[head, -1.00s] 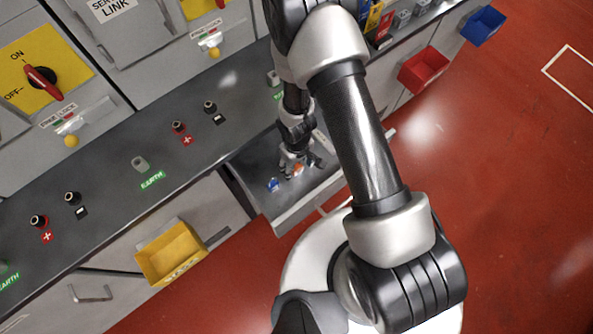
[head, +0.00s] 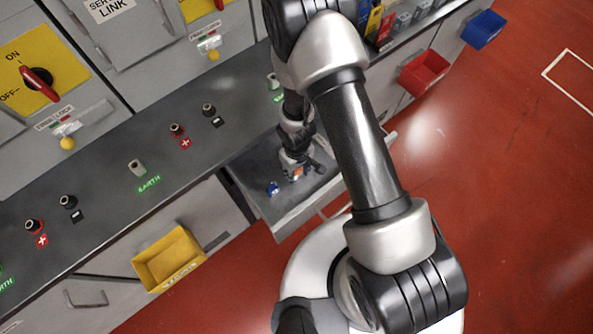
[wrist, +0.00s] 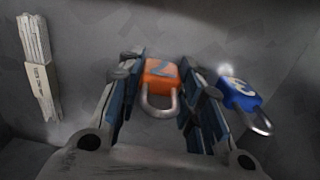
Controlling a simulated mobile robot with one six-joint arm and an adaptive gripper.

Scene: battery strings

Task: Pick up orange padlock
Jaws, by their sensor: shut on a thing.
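The orange padlock (wrist: 160,78) sits between my gripper's fingers in the wrist view, with its silver shackle toward the camera. My gripper (wrist: 161,88) is shut on it, one finger on each side. In the head view my gripper (head: 297,172) is in the open drawer (head: 285,219), and a small orange patch of the padlock (head: 297,173) shows between the fingers. I cannot tell whether the padlock is clear of the drawer floor.
A blue padlock (wrist: 240,95) lies close beside my right-hand finger in the wrist view. A folded white ruler-like object (wrist: 38,62) lies at the left. Drawer walls surround the gripper. A yellow bin (head: 170,262) hangs left of the drawer; a red bin (head: 425,71) hangs to the right.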

